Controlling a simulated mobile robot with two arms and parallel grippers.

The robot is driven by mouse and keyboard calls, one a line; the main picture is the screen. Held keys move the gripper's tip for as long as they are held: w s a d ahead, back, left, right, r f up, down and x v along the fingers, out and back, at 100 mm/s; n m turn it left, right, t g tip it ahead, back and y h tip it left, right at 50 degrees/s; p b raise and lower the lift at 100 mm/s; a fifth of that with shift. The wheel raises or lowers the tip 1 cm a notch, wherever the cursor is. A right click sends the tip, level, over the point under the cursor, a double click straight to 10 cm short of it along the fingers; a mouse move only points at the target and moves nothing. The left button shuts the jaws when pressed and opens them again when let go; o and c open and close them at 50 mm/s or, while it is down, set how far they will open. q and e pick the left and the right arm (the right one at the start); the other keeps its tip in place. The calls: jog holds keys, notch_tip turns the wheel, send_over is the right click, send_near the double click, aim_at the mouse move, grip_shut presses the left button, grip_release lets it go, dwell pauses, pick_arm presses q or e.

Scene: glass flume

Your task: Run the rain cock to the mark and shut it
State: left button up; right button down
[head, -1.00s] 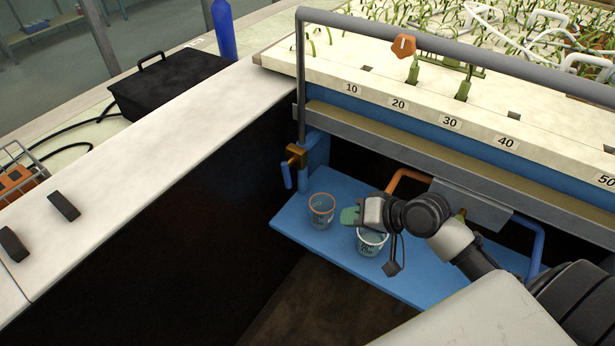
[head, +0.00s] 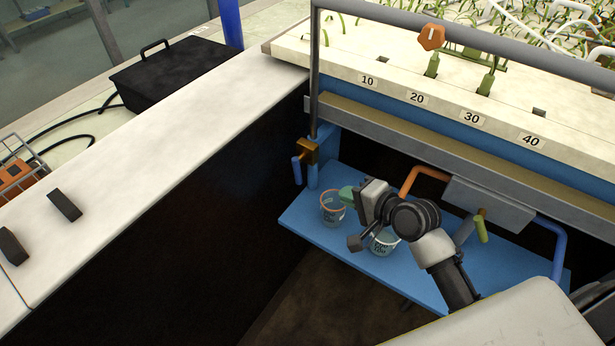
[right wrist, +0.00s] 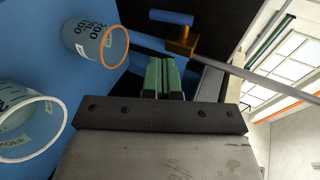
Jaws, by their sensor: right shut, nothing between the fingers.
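A brass cock (head: 307,150) with a blue lever (head: 297,172) sits at the foot of the grey upright pipe, at the left end of the flume. Its lever hangs down in the head view. The cock also shows in the right wrist view (right wrist: 184,42), just beyond my fingertips. My right gripper (head: 347,195) is shut and empty, its green fingers (right wrist: 162,76) together. It is over the blue shelf near the orange-rimmed cup, apart from the cock. The orange-rimmed cup (head: 332,210) has printed markings; its contents are unclear. My left gripper is not in view.
A white-rimmed cup (head: 383,243) stands on the blue shelf (head: 315,232), partly behind my right gripper. A yellow-green lever (head: 481,228) and an orange pipe (head: 418,174) lie to the right. A white-topped wall (head: 190,130) borders the left.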

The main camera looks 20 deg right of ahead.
aim_at(299, 174)
jog(key=x, duration=0.8)
jog(key=b+x, duration=0.1)
jog(key=x, duration=0.4)
jog(key=shift+w+r, duration=0.15)
jog(key=shift+r, duration=0.25)
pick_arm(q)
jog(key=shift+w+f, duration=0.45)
pick_arm(e)
jog(key=shift+w+a, duration=0.2)
jog(key=shift+w, duration=0.2)
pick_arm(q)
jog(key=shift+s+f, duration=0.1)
pick_arm(e)
jog(key=shift+f, duration=0.1)
jog(key=shift+w+a+f+t+b, duration=0.2)
jog(key=shift+w+f+t+b, duration=0.1)
jog(key=shift+b, duration=0.55)
jog(key=shift+s+r+p, duration=0.1)
jog(key=shift+r+p, duration=0.35)
jog(key=shift+p, duration=0.15)
jog(key=shift+f, duration=0.15)
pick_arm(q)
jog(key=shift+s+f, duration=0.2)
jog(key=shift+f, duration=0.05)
